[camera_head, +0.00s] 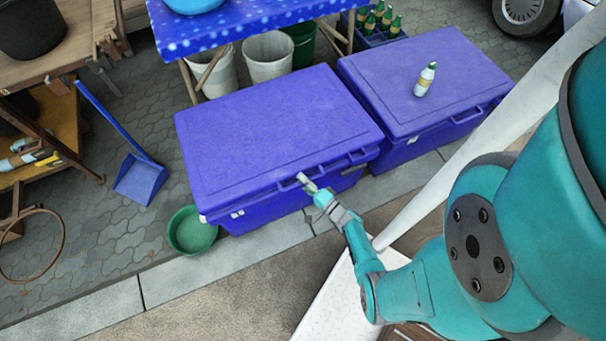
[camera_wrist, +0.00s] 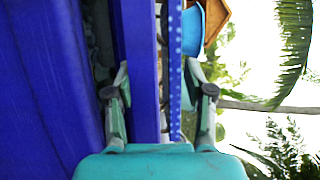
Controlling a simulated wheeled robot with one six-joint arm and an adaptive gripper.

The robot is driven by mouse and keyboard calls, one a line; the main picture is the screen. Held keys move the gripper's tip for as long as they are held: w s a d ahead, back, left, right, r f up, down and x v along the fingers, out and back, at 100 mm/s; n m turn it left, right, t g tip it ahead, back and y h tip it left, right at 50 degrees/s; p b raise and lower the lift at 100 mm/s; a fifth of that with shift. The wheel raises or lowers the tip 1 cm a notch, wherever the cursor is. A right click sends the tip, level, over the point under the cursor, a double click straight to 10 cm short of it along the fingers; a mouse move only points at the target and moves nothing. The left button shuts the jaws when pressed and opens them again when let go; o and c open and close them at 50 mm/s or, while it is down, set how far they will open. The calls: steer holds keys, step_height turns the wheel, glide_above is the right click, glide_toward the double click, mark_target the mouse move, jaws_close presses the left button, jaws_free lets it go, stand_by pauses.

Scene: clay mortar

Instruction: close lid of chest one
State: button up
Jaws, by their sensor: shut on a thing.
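Two blue chests stand side by side; no marking that I can read tells which is chest one. The left chest's lid (camera_head: 275,130) looks down or nearly down in the head view. My gripper (camera_head: 308,183) is at the front edge of this lid, by its handle. In the wrist view my gripper (camera_wrist: 160,98) has a finger on each side of a blue strip (camera_wrist: 139,70), the lid's edge or handle. A dark gap separates it from the blue surface (camera_wrist: 45,90) at left. The right chest's lid (camera_head: 425,85) looks shut.
A green basin (camera_head: 191,231) and a blue dustpan (camera_head: 140,178) are on the ground at left. A blue-covered table (camera_head: 245,28) with buckets (camera_head: 268,57) under it is behind. The paving in front is clear.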

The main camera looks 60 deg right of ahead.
step_height(320, 180, up, 10)
stand_by(0.6)
